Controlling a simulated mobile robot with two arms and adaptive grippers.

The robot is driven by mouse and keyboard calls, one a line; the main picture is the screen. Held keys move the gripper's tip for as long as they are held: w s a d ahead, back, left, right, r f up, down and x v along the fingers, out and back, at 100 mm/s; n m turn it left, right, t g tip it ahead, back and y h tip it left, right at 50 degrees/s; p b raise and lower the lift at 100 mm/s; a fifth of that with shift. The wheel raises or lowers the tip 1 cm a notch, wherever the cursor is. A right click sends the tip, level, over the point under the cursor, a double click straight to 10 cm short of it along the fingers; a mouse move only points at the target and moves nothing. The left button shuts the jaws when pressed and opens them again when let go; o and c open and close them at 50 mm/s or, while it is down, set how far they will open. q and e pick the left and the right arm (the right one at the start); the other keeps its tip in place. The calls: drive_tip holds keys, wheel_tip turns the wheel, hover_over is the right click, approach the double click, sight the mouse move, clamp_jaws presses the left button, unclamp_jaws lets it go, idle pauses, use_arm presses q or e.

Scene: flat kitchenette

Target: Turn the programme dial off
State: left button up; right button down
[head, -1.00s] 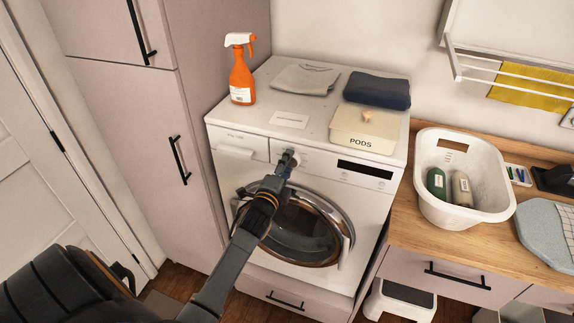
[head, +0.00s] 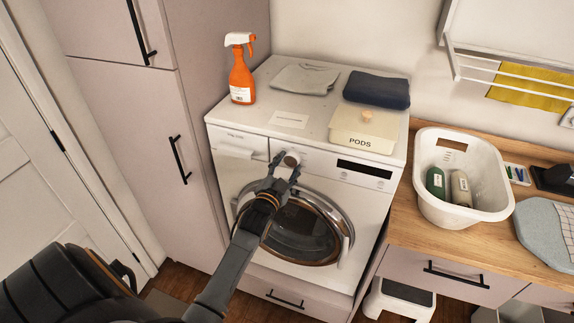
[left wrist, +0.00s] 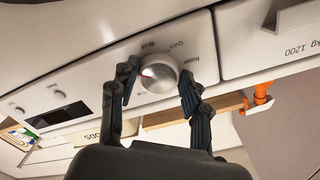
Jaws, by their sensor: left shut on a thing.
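The programme dial (head: 291,160) is a round silver knob on the front panel of the white washing machine (head: 228,178). In the left wrist view the dial (left wrist: 158,74) shows a small reddish mark near its upper left rim. My left gripper (head: 284,166) is at the panel with one finger on each side of the dial. In the left wrist view the gripper (left wrist: 160,88) is shut on the dial, whose face shows between the fingers. My right gripper is not in view.
On the machine's top stand an orange spray bottle (head: 241,75), folded cloths (head: 377,90) and a PODS box (head: 363,131). The round door (head: 308,232) is below my left gripper. A white basket (head: 463,205) with bottles stands on the wooden counter at right.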

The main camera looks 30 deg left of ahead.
use_arm(q)
drive_tip(key=n, duration=0.6)
drive_tip(key=shift+d+n, duration=0.15)
drive_tip(key=shift+n, duration=0.15)
drive_tip(key=n, duration=0.6)
drive_tip(key=shift+d+p, duration=0.15)
drive_tip(key=shift+p, duration=0.25)
drive_tip(key=n, duration=0.6)
drive_tip(key=shift+d+n, duration=0.1)
drive_tip(key=shift+n, duration=0.2)
drive_tip(key=n, duration=0.6)
drive_tip(key=shift+w+r, duration=0.1)
drive_tip(key=shift+r, duration=0.05)
drive_tip(key=shift+n, duration=0.3)
drive_tip(key=o, duration=1.1)
drive_tip(key=shift+o, duration=0.2)
